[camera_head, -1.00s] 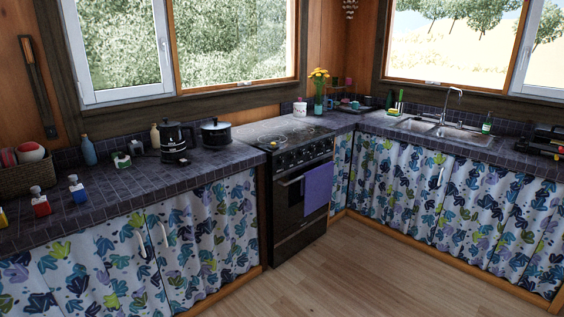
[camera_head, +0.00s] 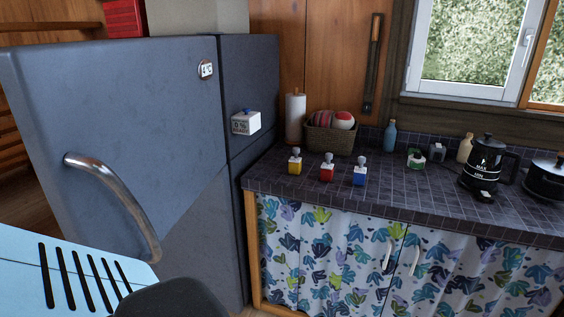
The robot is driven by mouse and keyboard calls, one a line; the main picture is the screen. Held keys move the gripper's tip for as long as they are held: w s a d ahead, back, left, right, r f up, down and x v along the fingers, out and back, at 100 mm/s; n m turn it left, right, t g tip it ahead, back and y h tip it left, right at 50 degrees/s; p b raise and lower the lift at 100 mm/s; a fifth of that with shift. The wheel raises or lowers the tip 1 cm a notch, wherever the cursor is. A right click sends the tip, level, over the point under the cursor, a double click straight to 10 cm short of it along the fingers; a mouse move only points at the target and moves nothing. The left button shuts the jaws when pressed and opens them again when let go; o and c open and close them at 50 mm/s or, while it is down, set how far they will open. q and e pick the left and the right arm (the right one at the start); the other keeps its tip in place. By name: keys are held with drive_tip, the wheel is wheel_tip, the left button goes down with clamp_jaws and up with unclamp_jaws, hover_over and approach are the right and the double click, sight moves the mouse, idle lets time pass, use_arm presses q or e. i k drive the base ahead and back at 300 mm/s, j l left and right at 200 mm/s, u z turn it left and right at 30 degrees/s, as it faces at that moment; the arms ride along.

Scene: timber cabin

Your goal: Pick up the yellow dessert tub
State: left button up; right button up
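A small yellow-and-white container with a grey knob-like top (camera_head: 295,164), which looks like the yellow dessert tub, stands upright on the dark tiled counter (camera_head: 330,198) near its left end. A similar red one (camera_head: 327,171) and a blue one (camera_head: 360,174) stand to its right in a row, with gaps between them. Nothing covers the yellow one. Neither of my grippers is in view, so nothing shows whether they are open or shut.
A grey fridge (camera_head: 120,110) with a curved handle stands left of the counter. A basket (camera_head: 330,141), paper roll (camera_head: 294,118) and blue bottle (camera_head: 390,136) stand behind the row. A kettle (camera_head: 487,165) is further right. A pale blue slotted surface (camera_head: 30,265) fills the lower left.

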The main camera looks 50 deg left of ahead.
sight(295, 162)
drive_tip(key=i+u, duration=0.45)
drive_tip(key=i+l+u, duration=0.3)
drive_tip(key=i+u, duration=0.15)
drive_tip(key=i, duration=0.1)
